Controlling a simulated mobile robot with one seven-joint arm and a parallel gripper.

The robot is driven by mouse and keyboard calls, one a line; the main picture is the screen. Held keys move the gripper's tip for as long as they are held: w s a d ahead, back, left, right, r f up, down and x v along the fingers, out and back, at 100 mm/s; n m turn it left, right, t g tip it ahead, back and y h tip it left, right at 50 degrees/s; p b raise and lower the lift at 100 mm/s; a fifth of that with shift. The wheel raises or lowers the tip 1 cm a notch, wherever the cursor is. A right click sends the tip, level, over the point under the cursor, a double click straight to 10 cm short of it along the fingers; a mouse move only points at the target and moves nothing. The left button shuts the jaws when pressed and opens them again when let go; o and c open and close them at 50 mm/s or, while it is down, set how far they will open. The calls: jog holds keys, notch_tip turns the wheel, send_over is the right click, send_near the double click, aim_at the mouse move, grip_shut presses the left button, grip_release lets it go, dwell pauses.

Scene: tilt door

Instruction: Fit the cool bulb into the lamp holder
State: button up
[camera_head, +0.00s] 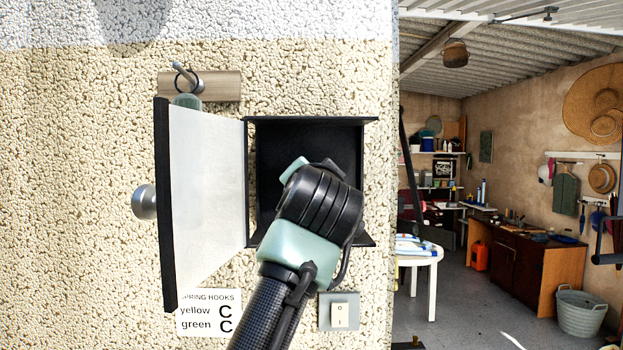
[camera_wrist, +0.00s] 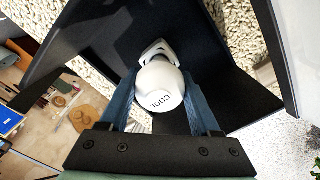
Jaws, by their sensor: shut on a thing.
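In the wrist view, the white cool bulb (camera_wrist: 158,92), marked "COOL", is between the two blue fingers of my gripper (camera_wrist: 162,98), which is shut on it. A white fitting that looks like the lamp holder (camera_wrist: 155,47) shows just beyond the bulb, inside the black box. The bulb's base points toward it, but I cannot tell whether they touch or how far the base is in. In the head view, my wrist is in front of the open black box (camera_head: 280,140); the fingers, bulb and holder are hidden behind it.
The box's white door (camera_head: 205,190) stands open to the left, its black edge facing out, with a round knob (camera_head: 144,202). A wooden hook rail (camera_head: 218,86) is above it. A sign (camera_head: 209,314) and a switch (camera_head: 339,312) are below. A garage room opens at right.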

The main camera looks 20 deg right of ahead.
jog(key=shift+w+d+p, duration=0.2)
jog(key=shift+w+p, duration=0.2)
jog(key=shift+w, duration=0.1)
jog(key=o, duration=1.4)
jog(key=shift+s+a+f+b, duration=0.1)
jog(key=shift+s+b, duration=0.2)
jog(key=shift+b, duration=0.1)
jog(key=b+v, duration=0.6)
jog(key=v, duration=0.6)
jog(key=shift+s+a+b, duration=0.1)
jog(key=shift+s+b, duration=0.05)
jog(key=shift+b, duration=0.15)
